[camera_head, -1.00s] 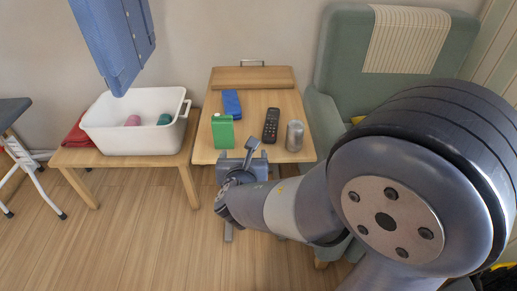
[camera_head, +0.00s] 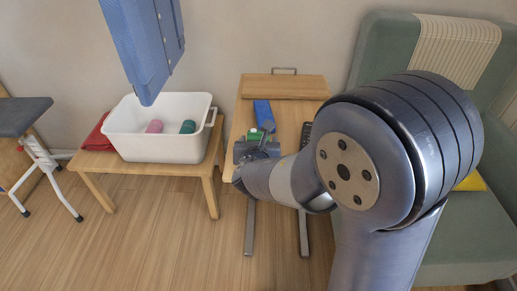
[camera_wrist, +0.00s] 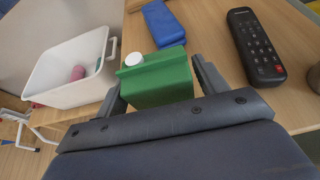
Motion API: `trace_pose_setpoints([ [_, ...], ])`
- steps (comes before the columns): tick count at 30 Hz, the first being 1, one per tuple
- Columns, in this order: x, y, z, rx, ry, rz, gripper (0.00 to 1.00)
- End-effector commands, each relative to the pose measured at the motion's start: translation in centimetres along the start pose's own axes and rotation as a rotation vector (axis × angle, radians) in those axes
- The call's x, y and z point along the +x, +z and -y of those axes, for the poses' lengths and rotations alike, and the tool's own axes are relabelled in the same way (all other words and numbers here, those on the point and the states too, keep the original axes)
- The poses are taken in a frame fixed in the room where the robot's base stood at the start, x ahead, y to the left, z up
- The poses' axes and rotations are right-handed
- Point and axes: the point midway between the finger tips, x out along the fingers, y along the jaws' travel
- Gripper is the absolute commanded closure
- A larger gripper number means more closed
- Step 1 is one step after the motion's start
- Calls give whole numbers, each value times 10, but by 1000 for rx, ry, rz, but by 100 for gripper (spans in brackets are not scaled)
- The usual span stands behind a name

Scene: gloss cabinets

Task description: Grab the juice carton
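The green juice carton (camera_wrist: 157,82) has a white cap and stands near the front edge of the small wooden table (camera_head: 285,112). In the wrist view it sits between the two fingers of my gripper (camera_wrist: 160,80), one finger on each side. The fingers are spread, and a small gap shows at the right finger. The carton's lower part is hidden behind the gripper body. In the head view my gripper (camera_head: 257,148) covers most of the carton (camera_head: 254,134), leaving its top visible.
A white bin (camera_head: 158,145) stands on a low bench (camera_head: 88,164) at left. A green armchair (camera_head: 455,220) stands at right.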

Motion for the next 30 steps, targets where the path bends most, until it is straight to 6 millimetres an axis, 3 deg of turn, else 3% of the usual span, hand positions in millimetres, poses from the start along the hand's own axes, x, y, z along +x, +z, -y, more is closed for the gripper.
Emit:
trace_pose_setpoints([
  [12, 0, 0, 0, 0, 0, 0, 67],
  [20, -1, 3, 0, 1, 0, 1, 67],
  [30, -26, 62, 0, 4, 0, 4, 67],
])
